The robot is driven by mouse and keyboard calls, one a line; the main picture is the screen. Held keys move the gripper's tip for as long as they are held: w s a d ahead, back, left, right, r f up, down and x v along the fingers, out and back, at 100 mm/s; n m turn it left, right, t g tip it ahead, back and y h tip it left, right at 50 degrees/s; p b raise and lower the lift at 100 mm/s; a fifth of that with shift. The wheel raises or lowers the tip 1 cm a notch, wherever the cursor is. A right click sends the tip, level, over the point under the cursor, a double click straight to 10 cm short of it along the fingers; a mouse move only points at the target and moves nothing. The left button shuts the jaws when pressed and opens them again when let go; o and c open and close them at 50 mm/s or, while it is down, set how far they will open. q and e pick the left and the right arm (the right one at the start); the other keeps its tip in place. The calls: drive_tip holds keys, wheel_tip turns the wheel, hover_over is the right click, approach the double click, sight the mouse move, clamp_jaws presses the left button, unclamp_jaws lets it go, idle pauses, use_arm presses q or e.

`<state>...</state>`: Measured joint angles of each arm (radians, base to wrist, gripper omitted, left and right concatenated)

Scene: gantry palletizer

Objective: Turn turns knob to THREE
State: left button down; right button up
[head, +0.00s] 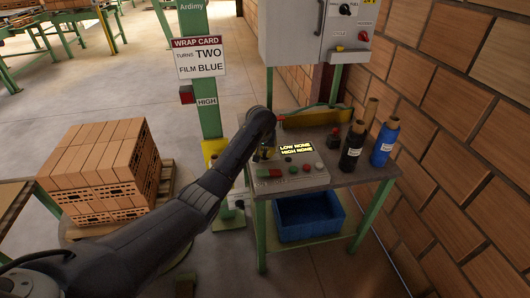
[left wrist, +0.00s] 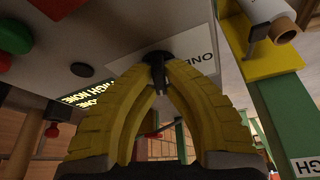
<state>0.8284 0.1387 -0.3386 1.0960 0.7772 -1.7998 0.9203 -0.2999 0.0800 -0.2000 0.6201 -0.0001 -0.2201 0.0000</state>
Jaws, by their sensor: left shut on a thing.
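My left arm reaches from the left to the control panel (head: 305,180) on the workbench. My left gripper (head: 264,152) is at the panel's back left corner. In the left wrist view its yellow fingers (left wrist: 158,75) meet at their tips, shut on a small dark knob (left wrist: 157,59). A white label (left wrist: 195,52) beside the knob reads ONE, upside down. In the head view the arm and gripper hide the knob and its markings. The wrap card (head: 198,57) reads TURNS TWO, FILM BLUE. My right gripper is not in view.
The panel has a lit display (head: 296,149) reading LOW NONE, HIGH NONE, and several buttons. A black roll (head: 352,148) and a blue roll (head: 385,145) stand at the bench's right. A green post (head: 205,115) rises left of the bench. A brick stack (head: 100,165) stands at left.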

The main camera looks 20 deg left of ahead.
use_arm(q)
drive_tip(key=m+h, duration=0.1)
drive_tip(key=m, duration=0.3)
drive_tip(key=shift+m+h, duration=0.4)
idle(0.4)
drive_tip(key=c, duration=1.5)
unclamp_jaws()
drive_tip(key=shift+o, duration=0.2)
drive_tip(key=v, duration=1.2)
drive_tip(key=shift+w+a, duration=0.15)
